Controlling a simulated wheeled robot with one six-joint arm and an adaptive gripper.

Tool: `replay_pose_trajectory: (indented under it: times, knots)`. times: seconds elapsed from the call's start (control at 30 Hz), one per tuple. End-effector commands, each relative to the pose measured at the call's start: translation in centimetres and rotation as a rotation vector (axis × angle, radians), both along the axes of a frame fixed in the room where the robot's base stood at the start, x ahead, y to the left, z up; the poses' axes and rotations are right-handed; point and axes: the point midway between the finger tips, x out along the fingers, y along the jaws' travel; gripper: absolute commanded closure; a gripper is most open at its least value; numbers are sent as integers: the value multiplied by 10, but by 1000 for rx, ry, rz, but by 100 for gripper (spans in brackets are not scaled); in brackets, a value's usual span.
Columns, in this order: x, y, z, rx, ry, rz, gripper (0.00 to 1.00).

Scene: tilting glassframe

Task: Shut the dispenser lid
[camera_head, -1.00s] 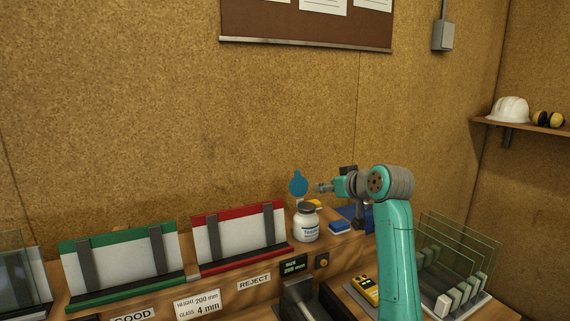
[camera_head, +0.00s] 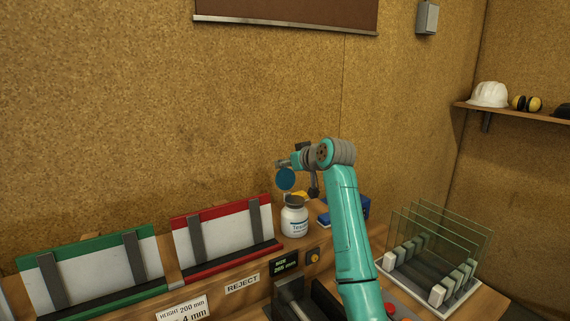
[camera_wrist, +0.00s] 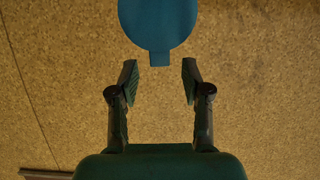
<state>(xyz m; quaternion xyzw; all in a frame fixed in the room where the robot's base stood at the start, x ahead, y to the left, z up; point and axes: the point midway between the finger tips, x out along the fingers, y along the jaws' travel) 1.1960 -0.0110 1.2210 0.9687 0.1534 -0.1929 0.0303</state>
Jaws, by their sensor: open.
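The dispenser is a white bottle (camera_head: 294,222) with a blue-lettered label and a dark rim, standing upright on the wooden bench. Its round blue lid (camera_head: 286,180) stands up open above the bottle. In the wrist view the lid (camera_wrist: 158,20) is at the top, its small tab pointing down towards my gripper. My gripper (camera_wrist: 160,66) is open and empty, with the tab centred between its fingertips in the picture. In the head view my gripper (camera_head: 281,163) is at the lid's upper edge; I cannot tell whether they touch.
A red-edged rack (camera_head: 222,240) and a green-edged rack (camera_head: 90,271) stand left of the bottle. A blue object (camera_head: 348,208) lies behind my arm. Glass panes in a slotted holder (camera_head: 435,262) stand at the right. The cork-coloured wall (camera_head: 120,110) is behind.

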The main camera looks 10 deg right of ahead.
Motion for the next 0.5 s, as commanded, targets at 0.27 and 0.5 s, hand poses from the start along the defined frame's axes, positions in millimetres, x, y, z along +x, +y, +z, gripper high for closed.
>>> replay_pose_trajectory:
  times: [0.27,0.5]
  knots:
    - [16,5,-7,-1,1,0,52]
    - [17,5,-7,-1,0,0,52]
